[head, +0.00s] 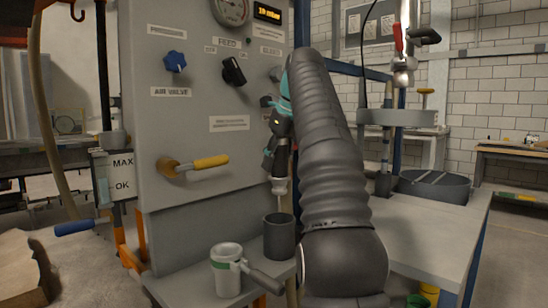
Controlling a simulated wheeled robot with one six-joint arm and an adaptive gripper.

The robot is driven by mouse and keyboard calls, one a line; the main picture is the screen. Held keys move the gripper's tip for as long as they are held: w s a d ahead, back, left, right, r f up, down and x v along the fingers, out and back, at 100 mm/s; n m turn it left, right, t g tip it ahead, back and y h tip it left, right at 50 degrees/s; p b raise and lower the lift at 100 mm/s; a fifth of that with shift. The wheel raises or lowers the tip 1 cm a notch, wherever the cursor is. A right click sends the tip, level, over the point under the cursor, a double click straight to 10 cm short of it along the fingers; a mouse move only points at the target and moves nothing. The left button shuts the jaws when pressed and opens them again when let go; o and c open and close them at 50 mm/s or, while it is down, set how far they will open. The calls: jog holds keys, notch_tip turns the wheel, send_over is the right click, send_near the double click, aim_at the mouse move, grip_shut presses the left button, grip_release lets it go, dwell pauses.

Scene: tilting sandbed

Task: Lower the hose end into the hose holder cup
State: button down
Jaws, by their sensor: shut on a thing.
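My gripper (274,162) shows in the head view left of my large dark arm, in front of the grey panel. It points down and is shut on the hose end (279,186), a pale fitting with a thin tip below. The dark grey hose holder cup (279,240) stands upright on the ledge beneath it. The fitting is above the cup's rim, and the thin tip reaches down to about the rim in the picture. I cannot tell whether it is inside the opening. My arm hides part of the area to the right.
A white mug (227,272) with a green band and grey handle stands on the ledge, left of the cup. A yellow-handled lever (205,162) sticks out of the panel. A round grey pan (434,188) sits on the worktop at right, below a metal tap (403,72).

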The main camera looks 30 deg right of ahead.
aim_at(277, 188)
jog(key=shift+s+f, duration=0.1)
jog(key=shift+f, duration=3.35)
jog(key=shift+f+b, duration=0.6)
jog(key=shift+f, duration=0.95)
jog(key=c, duration=0.6)
grip_release()
jog(key=v, duration=1.1)
jog(key=shift+s+d+r, duration=0.1)
jog(key=shift+s+r, duration=0.05)
jog(key=shift+r, duration=0.25)
